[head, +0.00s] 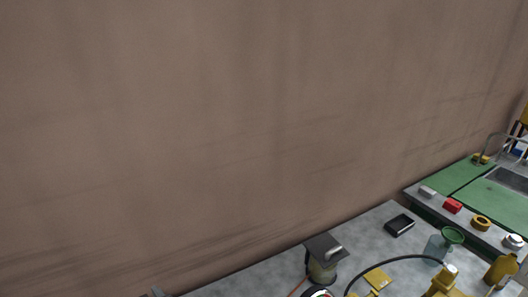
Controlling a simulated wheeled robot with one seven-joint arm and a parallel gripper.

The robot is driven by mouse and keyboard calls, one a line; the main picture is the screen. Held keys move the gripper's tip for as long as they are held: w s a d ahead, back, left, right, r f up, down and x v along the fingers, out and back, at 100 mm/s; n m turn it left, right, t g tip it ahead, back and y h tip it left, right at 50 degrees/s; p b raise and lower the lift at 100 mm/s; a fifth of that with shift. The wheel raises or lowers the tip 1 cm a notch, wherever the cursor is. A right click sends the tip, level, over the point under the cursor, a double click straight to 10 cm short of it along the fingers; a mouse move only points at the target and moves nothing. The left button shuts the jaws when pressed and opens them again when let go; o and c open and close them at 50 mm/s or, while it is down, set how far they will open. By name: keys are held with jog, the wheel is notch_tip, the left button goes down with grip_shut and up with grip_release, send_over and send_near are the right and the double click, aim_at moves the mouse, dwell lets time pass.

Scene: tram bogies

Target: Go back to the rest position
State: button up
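My gripper is not in view in the head view, so its pose and what it may hold cannot be told. No part of my arm is clearly seen. The task names no object of its own. The view is mostly a brown, streaked wall (220,130), with a grey work surface (245,282) along the bottom right.
On the grey surface are a dark-topped container (322,268), a black tray (399,225), a green funnel (452,236), a yellow bottle (501,271) and a yellow tool (443,282) near a black hose. A red block (452,206) and a green counter (455,178) with a sink are right.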

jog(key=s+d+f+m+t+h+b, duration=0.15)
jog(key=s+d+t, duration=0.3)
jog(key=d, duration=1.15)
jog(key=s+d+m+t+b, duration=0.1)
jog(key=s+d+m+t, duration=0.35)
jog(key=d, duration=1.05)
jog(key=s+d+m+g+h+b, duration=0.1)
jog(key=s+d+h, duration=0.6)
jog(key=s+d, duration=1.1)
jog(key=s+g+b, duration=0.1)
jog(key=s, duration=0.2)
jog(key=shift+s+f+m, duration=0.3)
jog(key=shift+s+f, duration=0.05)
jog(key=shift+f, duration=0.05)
